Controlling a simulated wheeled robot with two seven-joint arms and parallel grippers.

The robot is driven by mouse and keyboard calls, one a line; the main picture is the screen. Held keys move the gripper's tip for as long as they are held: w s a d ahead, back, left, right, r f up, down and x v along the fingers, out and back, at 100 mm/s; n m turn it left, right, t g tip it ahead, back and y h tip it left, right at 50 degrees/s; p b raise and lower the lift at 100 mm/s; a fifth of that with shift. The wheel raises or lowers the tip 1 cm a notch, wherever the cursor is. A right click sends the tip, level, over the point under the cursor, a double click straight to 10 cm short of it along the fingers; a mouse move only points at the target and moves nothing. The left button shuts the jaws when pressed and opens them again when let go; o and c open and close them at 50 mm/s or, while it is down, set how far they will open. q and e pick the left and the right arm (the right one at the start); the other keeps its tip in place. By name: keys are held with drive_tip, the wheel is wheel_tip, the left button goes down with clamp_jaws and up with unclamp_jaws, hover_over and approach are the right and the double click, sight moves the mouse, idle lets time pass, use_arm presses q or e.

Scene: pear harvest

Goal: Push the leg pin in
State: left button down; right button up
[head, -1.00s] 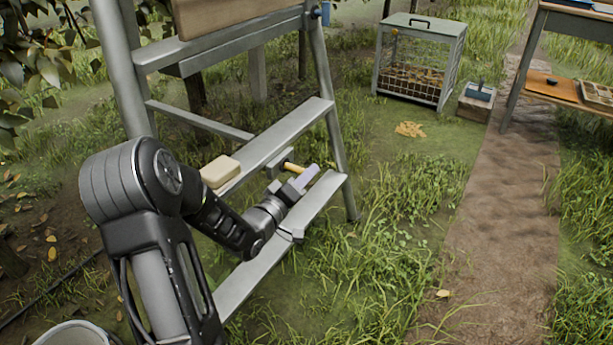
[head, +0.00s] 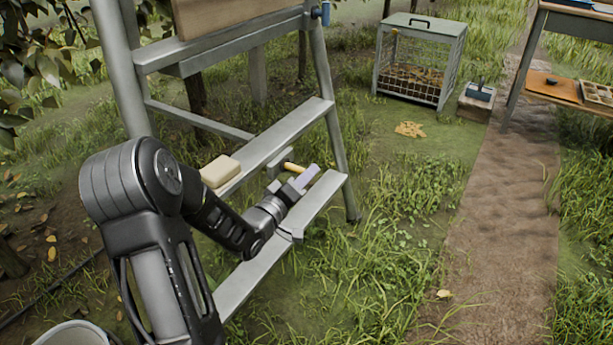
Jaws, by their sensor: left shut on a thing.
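A grey stepladder (head: 265,148) stands at the left centre. A yellow pin (head: 292,167), which I take as the leg pin, shows at a small grey bracket between its two lower steps. My left gripper (head: 303,181) is just above the lowest step, with its pale lavender fingers pointing up and right. It is shut at the yellow pin, and the fingers hide part of it. How deep the pin sits cannot be told. My right gripper is not in view.
A cream block (head: 220,171) rests on the step above my left forearm. A wire-sided crate (head: 420,60) stands at the back, with a small box (head: 477,100) beside it. A table (head: 575,25) is at the upper right. Grass and a dirt path (head: 505,215) lie clear at right.

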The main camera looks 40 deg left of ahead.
use_arm(q)
drive_tip(key=shift+s+a+r+p, duration=0.1)
drive_tip(key=shift+a+r+p, duration=0.1)
drive_tip(key=shift+a, duration=0.95)
drive_tip(key=shift+s+a+r+p, duration=0.1)
drive_tip(key=shift+a+r+p, duration=0.05)
drive_tip(key=shift+a, duration=0.95)
drive_tip(key=c, duration=1.2)
unclamp_jaws()
drive_tip(key=shift+f, duration=0.1)
drive_tip(key=shift+c, duration=0.2)
drive_tip(key=shift+f, duration=0.15)
drive_tip(key=shift+s, duration=0.2)
drive_tip(key=p, duration=0.2)
approach(291, 168)
drive_tip(key=shift+w+f, duration=0.2)
drive_tip(key=shift+w, duration=0.9)
